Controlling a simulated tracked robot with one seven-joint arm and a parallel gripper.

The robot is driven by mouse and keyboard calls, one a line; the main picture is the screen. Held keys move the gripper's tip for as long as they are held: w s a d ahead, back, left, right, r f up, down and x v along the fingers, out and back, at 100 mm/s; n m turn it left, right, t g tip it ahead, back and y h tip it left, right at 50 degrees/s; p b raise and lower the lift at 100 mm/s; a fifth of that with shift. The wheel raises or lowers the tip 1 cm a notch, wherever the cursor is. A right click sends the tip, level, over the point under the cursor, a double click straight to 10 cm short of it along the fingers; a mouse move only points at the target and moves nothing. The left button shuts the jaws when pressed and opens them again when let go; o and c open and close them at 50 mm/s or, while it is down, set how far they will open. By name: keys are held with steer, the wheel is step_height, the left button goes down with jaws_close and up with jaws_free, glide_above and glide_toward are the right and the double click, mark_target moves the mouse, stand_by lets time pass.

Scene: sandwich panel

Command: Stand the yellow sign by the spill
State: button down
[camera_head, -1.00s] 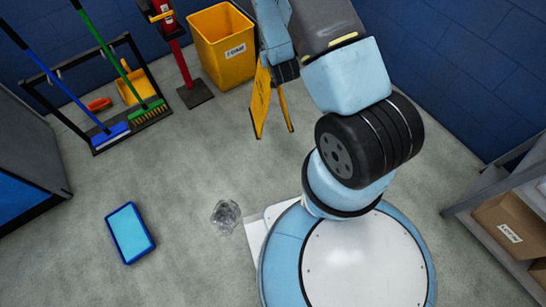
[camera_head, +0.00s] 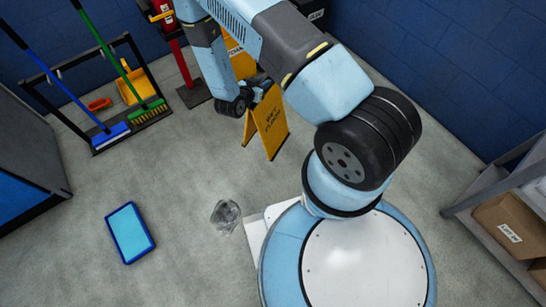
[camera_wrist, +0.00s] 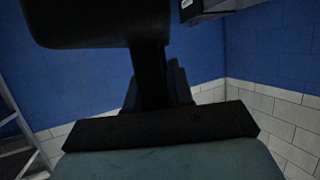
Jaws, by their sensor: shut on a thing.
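The yellow sign (camera_head: 270,124), a folding A-shaped floor sign with dark lettering, is upright in the head view, its legs a little apart. My gripper (camera_head: 260,86) is shut on its top edge. I cannot tell whether the sign's feet touch the floor. A clear, greyish, glassy patch (camera_head: 225,216) lies on the floor below and left of the sign; it may be the spill, and it is apart from the sign. In the wrist view, dark gripper parts (camera_wrist: 158,125) fill the middle, and the sign cannot be made out.
A blue-rimmed tray or mat (camera_head: 130,233) lies left of the glassy patch. A broom rack (camera_head: 95,95), a red stand (camera_head: 180,50) and a yellow bin (camera_head: 243,66) are at the back. A shelf with boxes (camera_head: 505,228) is at right. The floor between is clear.

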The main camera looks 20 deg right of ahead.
mark_target(275, 106)
steer(key=s+a+f+m+g+h, duration=0.1)
steer(key=s+f, duration=0.1)
steer(key=s, duration=0.1)
steer(key=s+a+f+m+g+h, duration=0.1)
steer(key=s+a+f+m+g, duration=0.1)
steer(key=s, duration=0.1)
steer(key=s+a+f+m+g, duration=0.1)
steer(key=s+a+f+g, duration=0.1)
steer(key=s, duration=0.2)
steer(key=shift+m+h, duration=0.4)
steer(key=w+d+f, duration=0.1)
steer(key=w+d, duration=0.1)
steer(key=w+d+f, duration=0.1)
steer(key=w+d, duration=0.1)
steer(key=w+d+f, duration=0.2)
steer(key=shift+w+d, duration=0.25)
steer(key=f, duration=0.1)
steer(key=w+d+f, duration=0.1)
steer(key=f, duration=0.1)
steer(key=w+d+f, duration=0.1)
steer(key=shift+w+d+f, duration=0.15)
steer(key=shift+w+f, duration=0.05)
steer(key=shift+w, duration=0.05)
steer(key=shift+w+d+f, duration=0.45)
steer(key=shift+f, duration=1.85)
steer(key=c, duration=1)
jaws_free()
